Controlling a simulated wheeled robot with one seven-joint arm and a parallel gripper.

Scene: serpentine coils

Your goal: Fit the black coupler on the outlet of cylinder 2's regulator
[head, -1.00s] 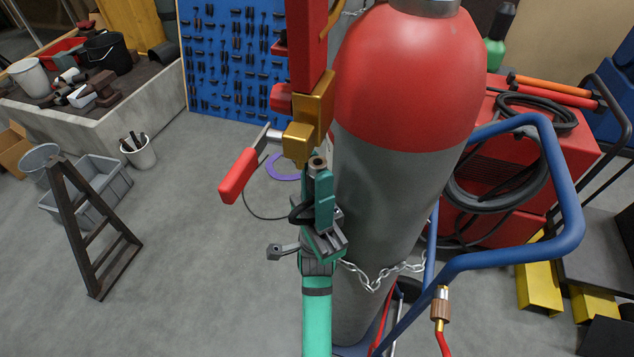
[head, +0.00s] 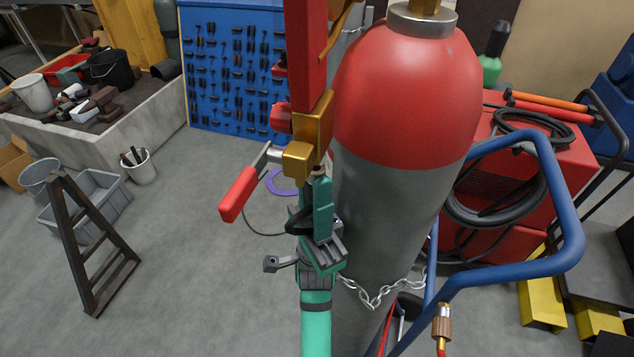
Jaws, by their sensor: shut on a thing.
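The regulator's brass body (head: 313,120) hangs below a red part, beside the tall red-and-grey cylinder (head: 400,110). Its brass block (head: 299,162) is at the lower end, with a red-handled lever (head: 240,192) to its left. My teal gripper (head: 319,184) points upward just below and right of this block. It is shut on a small dark cylindrical piece, seemingly the black coupler (head: 318,172). Only its upper end shows between the fingers and the brass; the rest is hidden. I cannot tell whether it touches the outlet. No cylinder number is readable.
A blue tube frame (head: 545,150) and a chain (head: 375,295) surround the cylinder on the right. A red machine with coiled hose (head: 510,205) stands behind. A dark trestle (head: 95,245) and grey crate (head: 95,210) are left.

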